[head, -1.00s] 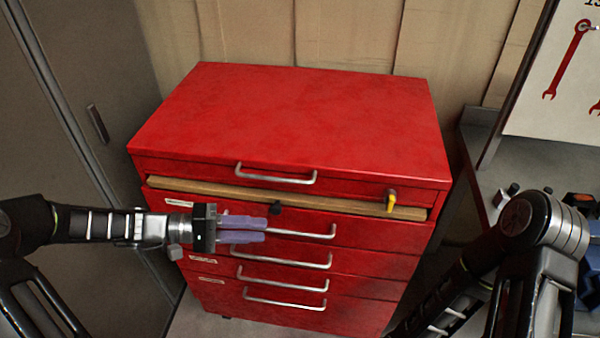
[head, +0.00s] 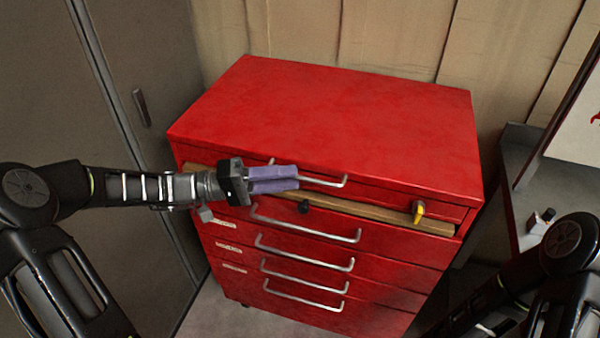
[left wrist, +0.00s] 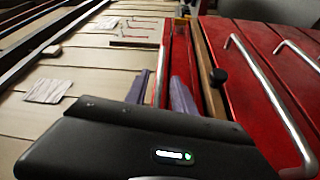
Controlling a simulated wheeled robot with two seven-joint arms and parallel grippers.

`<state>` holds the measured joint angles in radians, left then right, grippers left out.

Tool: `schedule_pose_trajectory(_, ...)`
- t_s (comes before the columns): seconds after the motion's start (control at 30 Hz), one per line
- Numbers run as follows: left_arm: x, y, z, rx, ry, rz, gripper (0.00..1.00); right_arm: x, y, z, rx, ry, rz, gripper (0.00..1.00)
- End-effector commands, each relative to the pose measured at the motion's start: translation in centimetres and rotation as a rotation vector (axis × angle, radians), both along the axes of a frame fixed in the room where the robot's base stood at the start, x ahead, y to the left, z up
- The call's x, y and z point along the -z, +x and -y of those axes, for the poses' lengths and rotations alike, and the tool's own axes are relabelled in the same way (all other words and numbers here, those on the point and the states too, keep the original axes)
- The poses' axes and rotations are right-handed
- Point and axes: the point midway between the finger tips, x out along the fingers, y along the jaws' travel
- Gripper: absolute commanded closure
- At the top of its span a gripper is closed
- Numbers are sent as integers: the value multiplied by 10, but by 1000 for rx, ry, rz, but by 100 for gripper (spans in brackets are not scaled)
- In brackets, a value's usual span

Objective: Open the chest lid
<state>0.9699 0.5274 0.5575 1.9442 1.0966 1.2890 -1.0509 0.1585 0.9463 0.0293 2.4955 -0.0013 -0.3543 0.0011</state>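The red chest (head: 330,110) stands with its lid down. The lid's silver handle (head: 330,183) runs along the front, its left part hidden behind my left gripper (head: 297,178). The gripper's purple fingers reach level with this handle, one above the other. In the left wrist view the fingers (left wrist: 165,95) stand apart, with a silver bar (left wrist: 161,75) showing between them; I cannot tell whether they touch it. A yellow piece (head: 418,211) sits at the right of the wooden strip (head: 375,211) below the lid. My right gripper is outside the view.
Several drawers with silver handles (head: 305,265) lie below the strip. A black knob (head: 303,207) sticks out near the left gripper. A grey cabinet (head: 120,100) stands at left, a bench (head: 545,180) at right, and a cardboard-coloured wall (head: 390,40) behind.

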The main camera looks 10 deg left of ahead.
Motion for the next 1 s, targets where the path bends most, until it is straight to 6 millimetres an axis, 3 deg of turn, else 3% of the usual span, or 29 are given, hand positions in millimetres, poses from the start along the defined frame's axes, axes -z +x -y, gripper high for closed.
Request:
schedule_pose_trajectory(0.2,-3,9,27,1,0,0,70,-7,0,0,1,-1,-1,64)
schedule_pose_trajectory(0.57,-2,10,32,0,1,0,70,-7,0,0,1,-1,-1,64)
schedule_pose_trajectory(0.9,-2,10,31,0,1,0,98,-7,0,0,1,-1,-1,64)
schedule_pose_trajectory(1.0,-2,10,31,0,1,0,100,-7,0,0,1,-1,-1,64)
